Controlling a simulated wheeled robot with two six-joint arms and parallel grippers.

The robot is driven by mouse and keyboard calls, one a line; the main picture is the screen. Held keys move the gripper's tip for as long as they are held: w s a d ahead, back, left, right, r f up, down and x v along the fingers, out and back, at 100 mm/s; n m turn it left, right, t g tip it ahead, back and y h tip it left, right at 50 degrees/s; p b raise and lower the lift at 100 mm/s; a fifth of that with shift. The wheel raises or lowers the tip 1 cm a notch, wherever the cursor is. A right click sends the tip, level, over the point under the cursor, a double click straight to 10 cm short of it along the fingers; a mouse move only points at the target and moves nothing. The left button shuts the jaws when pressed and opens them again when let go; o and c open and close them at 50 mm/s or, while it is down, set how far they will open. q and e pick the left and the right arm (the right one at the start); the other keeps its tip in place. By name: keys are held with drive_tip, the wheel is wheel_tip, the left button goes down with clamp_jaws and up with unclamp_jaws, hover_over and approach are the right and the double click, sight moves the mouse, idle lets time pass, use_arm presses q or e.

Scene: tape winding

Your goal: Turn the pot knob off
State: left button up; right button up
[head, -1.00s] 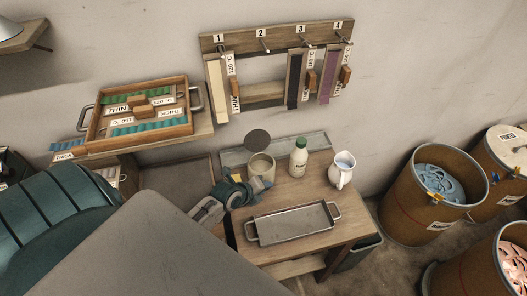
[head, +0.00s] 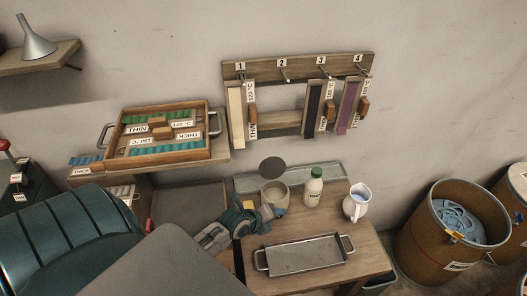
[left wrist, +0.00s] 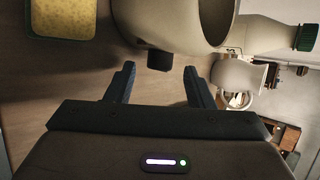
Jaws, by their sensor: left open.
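The beige pot (head: 273,194) stands on the wooden worktable, with a round dark lid (head: 271,169) raised behind it. In the left wrist view the pot (left wrist: 190,25) fills the top, and its small black knob (left wrist: 160,61) sticks out toward me. My left gripper (head: 267,212) is in front of the pot. In the left wrist view its two dark fingers (left wrist: 160,72) are open, one on each side of the knob with clear gaps; nothing is held. The knob cannot be made out in the head view. My right gripper is not in view.
A white bottle with a green cap (head: 314,188) and a white pitcher (head: 356,203) stand right of the pot. A metal tray (head: 261,261) lies in front. A yellow sponge (left wrist: 62,18) shows left of the pot in the wrist view.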

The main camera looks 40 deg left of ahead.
use_arm(q)
drive_tip(key=b+v, duration=0.2)
drive_tip(key=v, duration=0.7)
drive_tip(key=shift+s, duration=0.15)
